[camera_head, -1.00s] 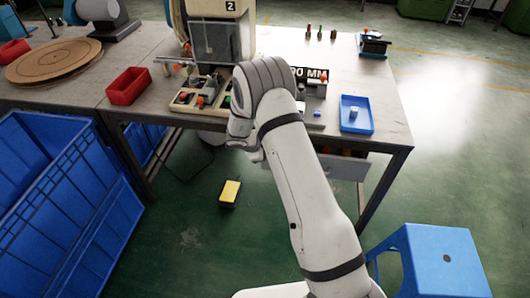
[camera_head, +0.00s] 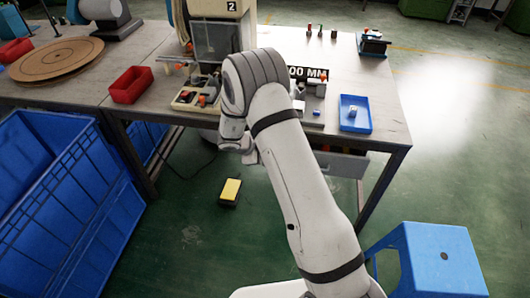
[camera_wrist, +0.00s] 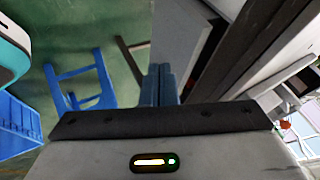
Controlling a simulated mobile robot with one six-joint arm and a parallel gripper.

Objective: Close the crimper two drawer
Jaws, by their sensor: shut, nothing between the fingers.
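The machine marked "2" (camera_head: 220,38) stands on the workbench in the head view. A grey drawer (camera_head: 345,163) shows under the bench's right part, sticking out from below the top, so it looks at least partly open. My arm covers its left part. In the wrist view my gripper (camera_wrist: 160,72) has its two blue fingers side by side, shut and empty. A flat grey panel (camera_wrist: 180,32), probably the drawer, lies just beyond the fingertips; I cannot tell whether they touch. In the head view my arm hides the fingers.
The workbench (camera_head: 385,100) has dark legs and holds a red bin (camera_head: 131,85) and a blue tray (camera_head: 355,113). Blue crates (camera_head: 70,190) stand at the left and a blue stool (camera_head: 440,250) at the right. A yellow-topped block (camera_head: 230,191) lies on the green floor.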

